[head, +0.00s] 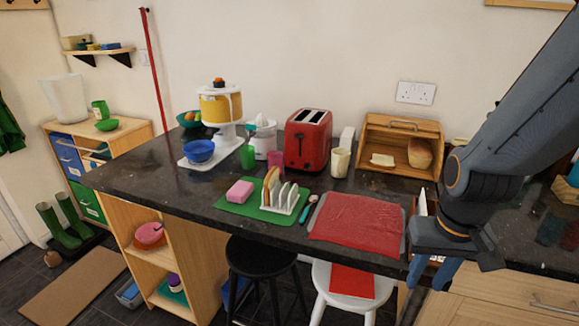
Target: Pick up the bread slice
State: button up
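A bread slice (270,181), tan with a brown crust, stands upright at the left end of a white toast rack (290,198). The rack is on a green mat (240,207) near the counter's front edge, and its other visible slots look empty. My gripper (431,277) is at the lower right, in front of the counter edge and well to the right of the rack. Its two blue fingers point down and are apart, with nothing seen between them.
A pink sponge (239,191) lies left of the rack. A red cloth (357,218) lies to its right. Behind are a red toaster (307,140), a cream mug (340,162) and a wooden bread box (402,140) with a loaf (420,153). Two stools (268,258) stand below.

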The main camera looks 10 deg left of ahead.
aim_at(273, 176)
jog(key=k, duration=0.5)
jog(key=u, duration=0.95)
jog(key=i, duration=1.1)
jog(key=z, duration=0.2)
